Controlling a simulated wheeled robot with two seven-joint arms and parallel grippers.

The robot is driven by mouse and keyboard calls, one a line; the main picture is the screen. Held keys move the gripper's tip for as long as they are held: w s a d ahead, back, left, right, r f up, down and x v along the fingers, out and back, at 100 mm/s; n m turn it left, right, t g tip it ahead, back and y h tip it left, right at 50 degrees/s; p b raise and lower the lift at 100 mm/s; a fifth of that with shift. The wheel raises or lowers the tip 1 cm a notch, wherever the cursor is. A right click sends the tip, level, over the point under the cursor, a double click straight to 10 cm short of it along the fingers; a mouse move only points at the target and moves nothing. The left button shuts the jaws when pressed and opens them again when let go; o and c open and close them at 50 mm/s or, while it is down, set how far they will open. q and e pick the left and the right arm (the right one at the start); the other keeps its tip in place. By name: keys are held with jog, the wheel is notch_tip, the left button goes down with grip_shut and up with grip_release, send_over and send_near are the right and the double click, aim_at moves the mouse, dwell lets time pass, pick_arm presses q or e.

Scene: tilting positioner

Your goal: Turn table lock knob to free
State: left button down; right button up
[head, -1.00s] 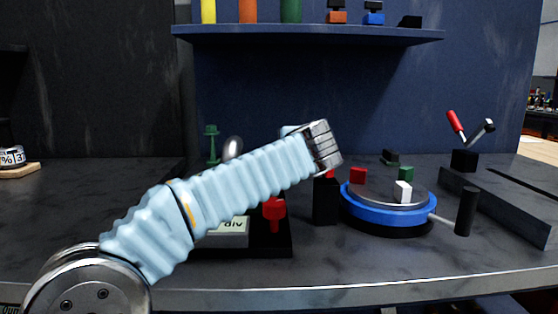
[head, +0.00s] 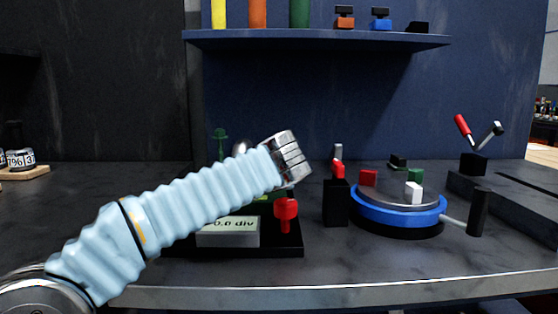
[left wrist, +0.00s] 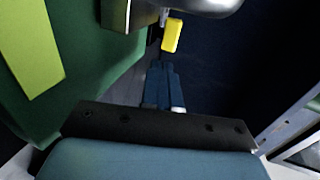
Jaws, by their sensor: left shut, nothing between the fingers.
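The positioner's round table has a grey top and a blue ring (head: 372,212), on the right of the head view. A black post (head: 336,205) with a red lever-like top (head: 338,168) stands just left of it. A red knob (head: 286,208) stands on a black base beside a display. I cannot tell which red part is the lock knob. My left gripper (left wrist: 160,70) is shut and empty in the left wrist view, near a small yellow part (left wrist: 172,35) and a green body (left wrist: 95,80). In the head view my arm hides its fingers. My right gripper is out of view.
Red, green and white blocks (head: 414,192) sit on the round table. A rod with a black grip (head: 479,212) sticks out to its right. A display (head: 228,232) stands on the black base. A blue shelf (head: 320,40) hangs behind. The front bench strip is clear.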

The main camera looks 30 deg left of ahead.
pick_arm(q)
jog(key=x, duration=0.2)
jog(key=p+x, duration=0.1)
jog(key=x, duration=0.2)
jog(key=r+p+x, duration=0.1)
jog(key=x, duration=0.1)
jog(key=shift+w+a, duration=0.2)
jog(key=shift+w, duration=0.2)
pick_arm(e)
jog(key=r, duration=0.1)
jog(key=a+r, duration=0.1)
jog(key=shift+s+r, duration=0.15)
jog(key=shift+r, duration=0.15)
pick_arm(q)
jog(key=shift+d, duration=0.1)
